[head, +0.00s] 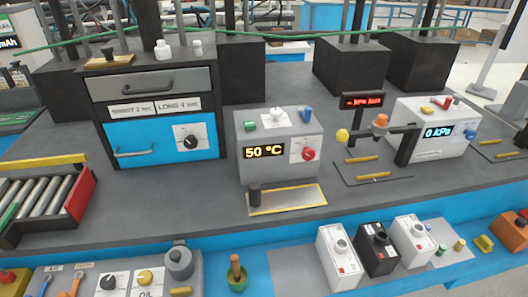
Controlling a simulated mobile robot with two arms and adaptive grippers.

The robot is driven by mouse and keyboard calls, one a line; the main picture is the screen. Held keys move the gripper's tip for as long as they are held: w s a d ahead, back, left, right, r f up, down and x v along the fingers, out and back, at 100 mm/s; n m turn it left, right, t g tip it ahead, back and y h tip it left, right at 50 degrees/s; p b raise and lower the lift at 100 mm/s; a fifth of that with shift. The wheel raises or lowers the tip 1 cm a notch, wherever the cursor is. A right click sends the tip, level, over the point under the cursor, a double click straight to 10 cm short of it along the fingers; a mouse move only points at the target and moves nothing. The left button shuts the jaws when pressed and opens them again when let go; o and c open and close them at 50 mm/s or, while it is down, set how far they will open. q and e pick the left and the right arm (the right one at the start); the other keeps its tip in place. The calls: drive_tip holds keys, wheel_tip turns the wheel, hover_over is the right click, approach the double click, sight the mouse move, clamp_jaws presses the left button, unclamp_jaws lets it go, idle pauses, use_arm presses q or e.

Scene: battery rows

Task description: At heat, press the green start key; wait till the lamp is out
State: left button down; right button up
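A grey heater box (280,171) stands mid-bench and its display (265,152) reads 50 °C in yellow. A green key (250,127) sits at the left of its top, a white domed piece (277,116) in the middle and a blue key (306,115) at the right. I cannot tell whether the white piece is the lamp; it shows no glow. A red knob (309,154) is on the front. A yellow-edged plate (297,197) lies before the box, with a dark cylinder (254,196) at its left end. Neither of my grippers is in view.
A blue-fronted cabinet (160,147) stands left of the heater. A pressure box (422,145) reading 0 kPa stands right, with a dark arm beside it. A roller tray (37,207) is at far left. Several small canisters (338,258) line the front edge.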

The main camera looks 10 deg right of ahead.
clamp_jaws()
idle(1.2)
